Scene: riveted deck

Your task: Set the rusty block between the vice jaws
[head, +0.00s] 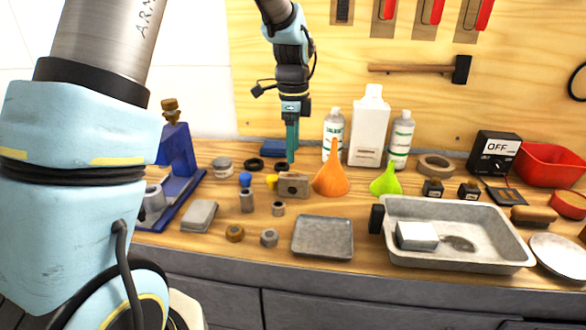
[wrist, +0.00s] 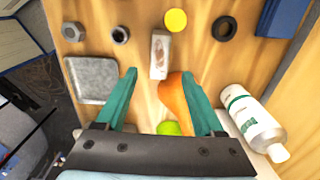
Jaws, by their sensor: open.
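The rusty block (head: 295,186) is a small grey-brown block with a dark rust patch. It sits on the wooden bench, left of the orange funnel, and shows in the wrist view (wrist: 160,50). My gripper (head: 291,162) points down just above and behind it, with teal fingers. In the wrist view my gripper (wrist: 159,74) is open and empty, its fingertips to either side of the block's near end. A blue fixture (head: 176,150) with a brass knob and long base stands at the left, partly hidden by my arm. I cannot clearly make out vice jaws on it.
The orange funnel (head: 331,180) is close to the block's right. A yellow piece (head: 271,182) touches or nearly touches its left. Bottles (head: 369,125) stand behind. A small grey tray (head: 322,237) and a large tray (head: 455,208) lie in front. Nuts and small cylinders crowd the left.

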